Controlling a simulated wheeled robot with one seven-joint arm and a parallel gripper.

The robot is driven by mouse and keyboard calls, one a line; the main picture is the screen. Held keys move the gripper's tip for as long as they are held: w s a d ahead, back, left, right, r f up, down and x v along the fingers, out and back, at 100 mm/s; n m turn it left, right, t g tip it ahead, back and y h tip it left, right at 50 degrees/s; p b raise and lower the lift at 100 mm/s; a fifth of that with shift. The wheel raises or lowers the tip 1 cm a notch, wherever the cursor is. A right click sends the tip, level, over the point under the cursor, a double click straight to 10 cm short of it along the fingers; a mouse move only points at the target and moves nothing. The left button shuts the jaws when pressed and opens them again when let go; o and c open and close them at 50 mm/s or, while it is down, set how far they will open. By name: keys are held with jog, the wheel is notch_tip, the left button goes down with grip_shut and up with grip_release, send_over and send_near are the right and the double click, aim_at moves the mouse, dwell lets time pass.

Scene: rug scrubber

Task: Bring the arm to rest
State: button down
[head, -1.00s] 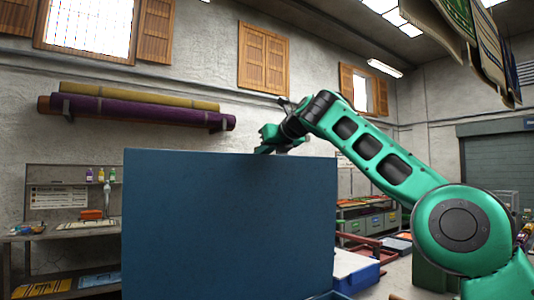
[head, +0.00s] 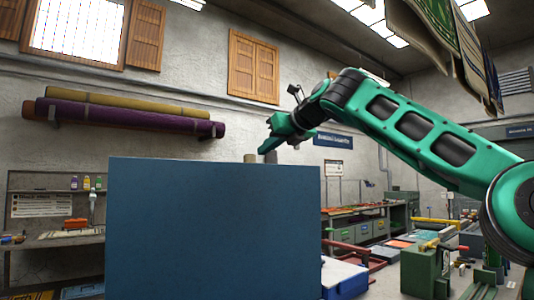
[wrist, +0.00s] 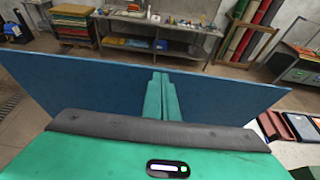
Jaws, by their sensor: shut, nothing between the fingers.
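My green arm reaches in from the right in the head view. My gripper (head: 268,148) is at its end, above the top right part of a large blue panel (head: 210,230). In the wrist view my gripper (wrist: 160,76) points forward with its two green fingers together and nothing between them. The blue panel (wrist: 80,88) stretches across the wrist view, behind and around the fingers. I cannot tell from these views how much space lies between the fingers and the panel.
Rolled rugs (head: 130,112) rest on wall brackets at the left. A workbench with drawers (head: 350,225) stands behind, right of the panel. A blue and white box (head: 342,275) is on the floor beside the panel. Hanging rugs (head: 450,40) are at the upper right.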

jog(key=shift+s+d, duration=0.15)
jog(key=s+d+f+n+g+h, duration=0.1)
jog(key=s+d+f+n+h, duration=0.2)
jog(key=f, duration=0.6)
jog(key=d+f+n+g+h, duration=0.1)
jog(key=d+f+n+h, duration=0.2)
jog(key=f+n, duration=0.35)
jog(key=s+d+f+n+g+h, duration=0.2)
jog(key=s+d+f, duration=0.3)
jog(key=d+f, duration=0.4)
jog(key=s+d+f+n+g+h, duration=0.1)
jog(key=s+d+f+n+h, duration=0.15)
jog(key=s+d+f, duration=0.65)
jog(key=s+d+f+n+g, duration=0.35)
jog(key=s+d+f, duration=0.55)
jog(key=s+d, duration=0.4)
jog(key=s+d+f+n+g+y, duration=0.1)
jog(key=s+f+n, duration=0.1)
jog(key=s+f, duration=0.4)
jog(key=s+d+f+n+g+y, duration=0.1)
jog(key=s+f, duration=0.5)
jog(key=s, duration=0.7)
jog(key=shift+s+d+f+n+g, duration=0.3)
jog(key=shift+d+n, duration=0.25)
jog(key=shift+n, duration=0.4)
